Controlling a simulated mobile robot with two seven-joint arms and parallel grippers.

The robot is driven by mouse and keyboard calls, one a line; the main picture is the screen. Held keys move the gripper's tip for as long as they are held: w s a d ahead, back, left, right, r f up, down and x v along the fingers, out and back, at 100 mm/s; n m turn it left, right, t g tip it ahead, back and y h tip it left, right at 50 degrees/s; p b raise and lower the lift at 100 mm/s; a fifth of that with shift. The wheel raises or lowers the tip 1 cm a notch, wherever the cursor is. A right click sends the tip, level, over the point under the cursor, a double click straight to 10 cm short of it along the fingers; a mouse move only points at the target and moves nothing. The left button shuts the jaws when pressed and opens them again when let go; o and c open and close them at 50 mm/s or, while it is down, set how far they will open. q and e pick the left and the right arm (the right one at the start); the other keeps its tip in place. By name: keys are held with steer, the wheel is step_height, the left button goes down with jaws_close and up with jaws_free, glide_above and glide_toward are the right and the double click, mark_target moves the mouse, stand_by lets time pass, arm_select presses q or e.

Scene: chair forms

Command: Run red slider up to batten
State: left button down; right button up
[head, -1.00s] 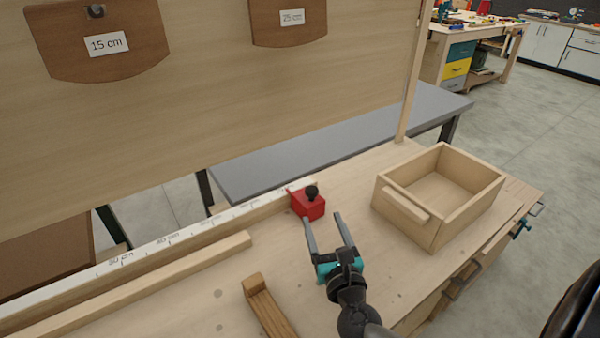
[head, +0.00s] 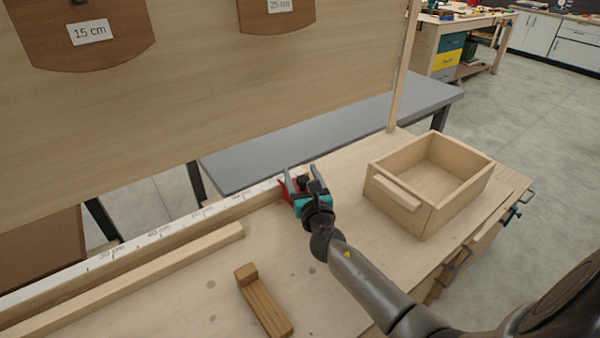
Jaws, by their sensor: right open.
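The red slider (head: 285,190) sits at the far right end of the white ruler rail (head: 150,237) in the head view. Its black knob shows between the fingers; much of the block is hidden behind my gripper. My right gripper (head: 302,182) is open, with its fingers either side of the slider. I cannot tell whether the fingers touch it. A long pale wooden strip (head: 130,282), which may be the batten, lies along the front of the rail. My left gripper is not in view.
An open wooden box (head: 398,190) with a front handle stands right of the slider. A brown wooden piece with a raised end block (head: 264,303) lies on the bench in front. An upright board with hanging "15 cm" (head: 92,45) and "25 cm" (head: 278,14) chair forms stands behind.

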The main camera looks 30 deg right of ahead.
steer(key=shift+x, duration=0.8)
jaws_close()
stand_by(1.0)
